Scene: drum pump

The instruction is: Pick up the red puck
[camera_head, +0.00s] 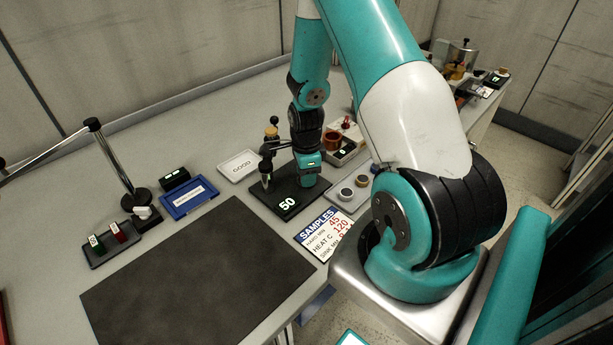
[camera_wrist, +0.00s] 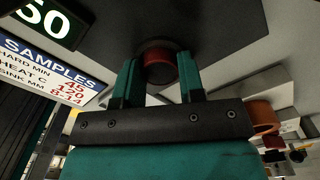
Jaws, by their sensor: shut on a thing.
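The red puck (camera_wrist: 158,66) shows in the wrist view between the two teal fingers of my gripper (camera_wrist: 159,78). A dark round part lies right behind it. My gripper is shut on the puck. In the head view my gripper (camera_head: 308,172) points down over the dark base plate (camera_head: 290,200) marked 50, beside a black stand with a lever. The puck is hidden from the head view there. I cannot tell whether the puck touches what is behind it.
A samples card (camera_head: 322,236) lies in front of the plate. A tray with two round pieces (camera_head: 352,192) is to the right. A white tray (camera_head: 240,165), a blue tray (camera_head: 188,197) and a black mat (camera_head: 200,285) lie to the left. The mat is bare.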

